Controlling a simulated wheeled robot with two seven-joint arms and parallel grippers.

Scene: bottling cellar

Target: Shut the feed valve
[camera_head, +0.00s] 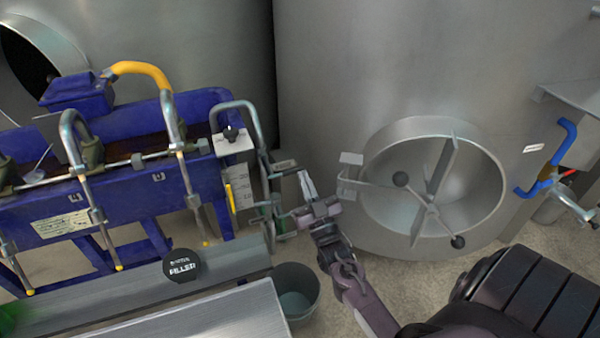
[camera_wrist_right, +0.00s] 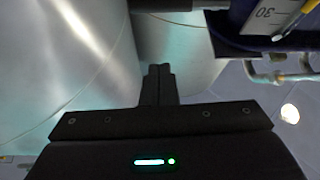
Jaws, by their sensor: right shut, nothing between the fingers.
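My right gripper (camera_head: 306,188) is shut and empty, reaching up from the lower right into the gap between the blue filler and the steel tank. Its closed dark fingers (camera_wrist_right: 158,84) show in the right wrist view, with nothing between them. Beside the fingertips, at the filler's right end, is metal pipework with a small flat part (camera_head: 284,165); I cannot tell whether they touch. No label I can read names the feed valve, so I cannot tell which fitting it is or how it is set. My left gripper is not in view.
The blue filler (camera_head: 130,185) with bent metal spouts stands left. A steel tank (camera_head: 400,60) with a round hatch (camera_head: 415,130) stands behind and right. A blue handle (camera_head: 547,165) is at far right. A grey bucket (camera_head: 297,290) stands below the gripper.

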